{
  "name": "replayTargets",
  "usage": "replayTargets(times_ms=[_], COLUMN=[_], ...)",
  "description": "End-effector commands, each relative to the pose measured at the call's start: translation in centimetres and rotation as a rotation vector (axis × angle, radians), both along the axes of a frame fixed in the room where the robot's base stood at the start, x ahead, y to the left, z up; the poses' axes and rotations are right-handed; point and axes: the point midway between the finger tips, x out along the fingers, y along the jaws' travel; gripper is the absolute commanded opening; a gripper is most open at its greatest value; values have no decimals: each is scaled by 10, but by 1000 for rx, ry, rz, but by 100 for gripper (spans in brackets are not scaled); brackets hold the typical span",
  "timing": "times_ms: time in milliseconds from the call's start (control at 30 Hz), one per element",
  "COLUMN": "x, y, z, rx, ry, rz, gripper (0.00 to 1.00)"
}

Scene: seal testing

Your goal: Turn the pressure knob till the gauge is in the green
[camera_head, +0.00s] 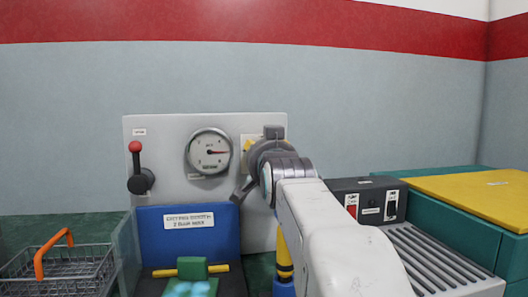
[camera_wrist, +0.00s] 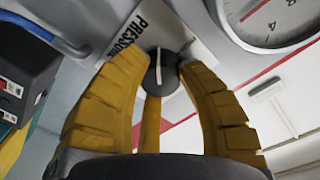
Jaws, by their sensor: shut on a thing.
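A round pressure gauge (camera_head: 209,151) with a pale dial sits on the upright white panel (camera_head: 160,128). Its red needle points right; no green band can be made out. Part of the gauge also shows in the wrist view (camera_wrist: 280,12), at the top right. The pressure knob (camera_wrist: 160,73) is black with a light mark, beside a "PRESSURE" label (camera_wrist: 128,33). My gripper (camera_wrist: 163,62) is shut on the knob, its yellow fingers on either side. In the head view my gripper (camera_head: 256,152) is right of the gauge and hides the knob.
A red-topped lever (camera_head: 135,163) is on the panel's left. Below are a blue labelled box (camera_head: 158,222), a wire basket (camera_head: 60,268) and a green block (camera_head: 192,268). At right are a black switch box (camera_head: 350,186), a ribbed rack (camera_head: 440,260) and a yellow-topped surface (camera_head: 480,190).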

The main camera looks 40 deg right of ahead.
Motion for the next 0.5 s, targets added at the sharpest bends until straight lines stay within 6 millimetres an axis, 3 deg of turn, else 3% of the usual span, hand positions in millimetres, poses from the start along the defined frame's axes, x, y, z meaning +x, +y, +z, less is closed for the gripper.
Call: replayTargets(times_ms=[100,500], x=[-1,-1], y=[0,1], z=[5,5], rx=[-6,-118], ry=[-10,35], rz=[0,0], gripper=[2,1])
